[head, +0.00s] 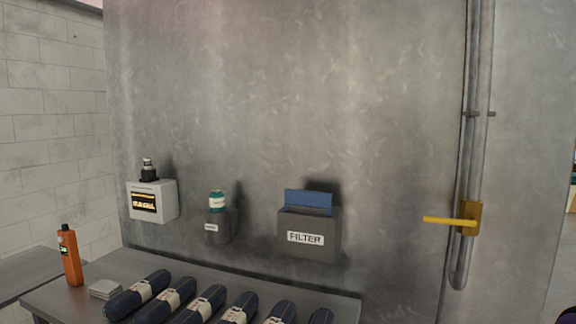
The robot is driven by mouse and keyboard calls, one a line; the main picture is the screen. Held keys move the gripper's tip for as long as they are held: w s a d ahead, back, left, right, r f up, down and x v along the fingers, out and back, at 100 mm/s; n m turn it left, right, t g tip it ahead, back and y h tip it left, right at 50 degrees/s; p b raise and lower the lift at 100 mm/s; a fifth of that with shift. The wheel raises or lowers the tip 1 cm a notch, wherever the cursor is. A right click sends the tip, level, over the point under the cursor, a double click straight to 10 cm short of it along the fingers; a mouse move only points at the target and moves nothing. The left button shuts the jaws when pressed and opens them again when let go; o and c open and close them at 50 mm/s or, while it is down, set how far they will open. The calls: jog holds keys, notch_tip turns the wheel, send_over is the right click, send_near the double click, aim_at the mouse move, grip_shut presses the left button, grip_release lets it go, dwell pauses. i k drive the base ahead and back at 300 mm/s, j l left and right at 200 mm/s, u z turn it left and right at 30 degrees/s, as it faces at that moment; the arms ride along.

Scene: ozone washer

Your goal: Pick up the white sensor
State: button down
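No object is clearly marked as the white sensor. A white box (153,201) with a dark label with yellowish lettering, too small to read surely, is on the grey wall at the left. A small black piece with a pale band (148,168) stands upright on top of it. A flat, pale, squarish item (104,289) lies on the metal table (95,268), between an orange handheld device (70,255) and the dark rolls. I cannot tell which of these is the sensor. My gripper is not in view.
Several dark rolls with pale bands (207,302) fill the table's front. A grey holder with a teal-capped jar (217,201) and a FILTER box (307,242) holding a blue panel are on the wall. A yellow lever (452,221) sticks out from the pipe at right.

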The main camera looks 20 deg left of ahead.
aim_at(146, 161)
jog(key=u, duration=1.6)
jog(key=k+z, duration=0.2)
jog(key=k, duration=0.45)
jog(key=z, duration=1.15)
jog(key=i+j, duration=0.1)
jog(key=j, duration=0.35)
jog(key=i+j, duration=0.1)
jog(key=j, duration=0.3)
jog(key=i+j, duration=0.15)
jog(key=j, duration=0.3)
jog(key=i+j, duration=0.1)
jog(key=j, duration=0.35)
jog(key=i+j, duration=0.1)
jog(key=j, duration=0.3)
jog(key=i+j, duration=0.1)
jog(key=j, duration=0.35)
jog(key=i+j, duration=0.1)
jog(key=j, duration=0.35)
jog(key=i+j, duration=0.1)
jog(key=j, duration=0.3)
